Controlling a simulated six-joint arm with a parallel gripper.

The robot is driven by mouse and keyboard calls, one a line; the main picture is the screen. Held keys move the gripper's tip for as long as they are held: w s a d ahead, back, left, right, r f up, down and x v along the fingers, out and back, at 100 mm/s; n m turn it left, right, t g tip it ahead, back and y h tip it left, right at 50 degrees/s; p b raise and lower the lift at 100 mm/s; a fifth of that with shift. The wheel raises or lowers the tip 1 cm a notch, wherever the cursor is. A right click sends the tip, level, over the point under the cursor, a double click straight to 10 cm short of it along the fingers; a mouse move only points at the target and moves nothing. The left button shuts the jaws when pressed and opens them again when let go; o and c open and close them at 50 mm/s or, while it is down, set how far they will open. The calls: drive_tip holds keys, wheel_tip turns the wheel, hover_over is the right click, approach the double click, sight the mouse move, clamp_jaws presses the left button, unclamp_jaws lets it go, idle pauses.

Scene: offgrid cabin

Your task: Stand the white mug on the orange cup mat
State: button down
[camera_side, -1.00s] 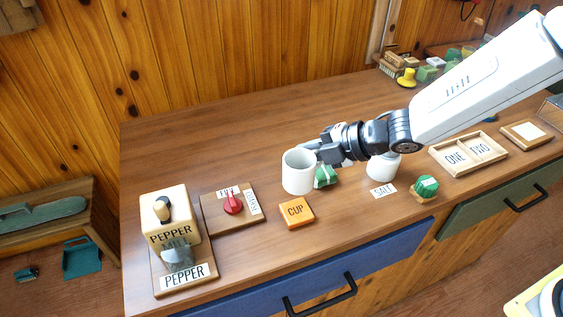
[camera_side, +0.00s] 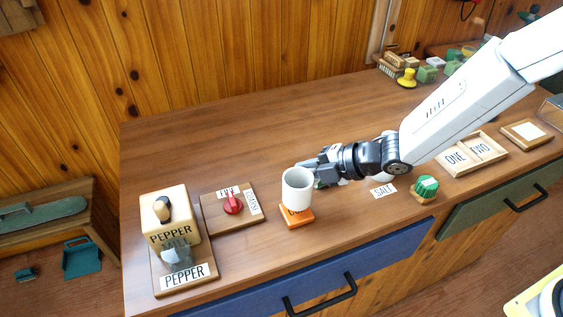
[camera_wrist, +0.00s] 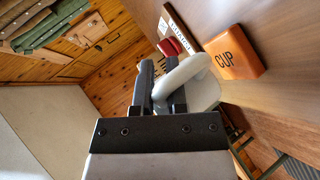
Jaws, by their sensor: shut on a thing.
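The white mug (camera_side: 297,188) is upright in the side view, in front of the rear part of the orange cup mat (camera_side: 297,217), and covers much of its lettering. My gripper (camera_side: 312,174) is at the mug's right side in the side view. In the wrist view its dark fingers (camera_wrist: 163,92) are shut on the mug's handle (camera_wrist: 180,75).
Left of the mat is a board with a red knob (camera_side: 233,204), then the pepper mill block (camera_side: 170,220). To the right are a SALT label (camera_side: 383,191), a green-topped object (camera_side: 426,187) and a ONE/TWO tray (camera_side: 437,156).

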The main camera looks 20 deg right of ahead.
sight(307, 180)
drive_tip(key=shift+f, duration=1.5)
drive_tip(key=shift+f, duration=0.2)
drive_tip(key=c, duration=0.7)
unclamp_jaws()
drive_tip(key=shift+o, duration=0.2)
drive_tip(key=shift+r, duration=0.15)
drive_tip(key=shift+v, duration=0.8)
drive_tip(key=v, duration=1)
drive_tip(key=shift+r, duration=0.15)
drive_tip(key=shift+s+d, duration=0.1)
drive_tip(key=shift+d, duration=0.05)
